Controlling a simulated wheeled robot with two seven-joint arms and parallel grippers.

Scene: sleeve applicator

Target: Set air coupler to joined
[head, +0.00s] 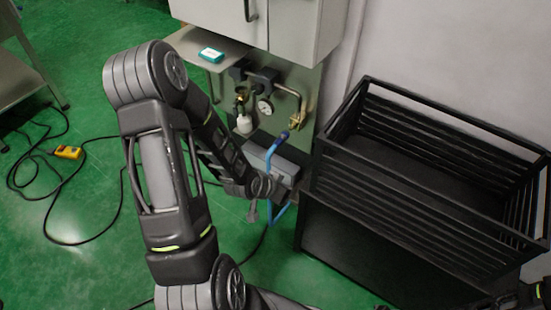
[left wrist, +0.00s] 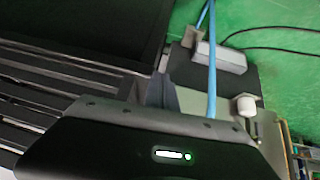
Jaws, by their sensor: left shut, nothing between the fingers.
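The blue air hose (head: 272,153) has its upper end (head: 284,134) just below and left of a brass fitting (head: 297,121) on the wall pipe. A small gap seems to separate them, but I cannot tell for sure. The hose runs down behind my left wrist and shows again below it. In the left wrist view the blue hose (left wrist: 212,75) passes to the right of my left gripper (left wrist: 160,82), apart from its fingers. My left gripper is shut and empty; its fingers are mostly hidden in the head view.
A pressure gauge (head: 264,108) and a white-bowled filter (head: 244,124) sit on the wall panel. A grey box (head: 288,163) is below them. A black slatted crate (head: 420,125) stands close on the right. A yellow pendant (head: 68,152) and black cables lie on the green floor.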

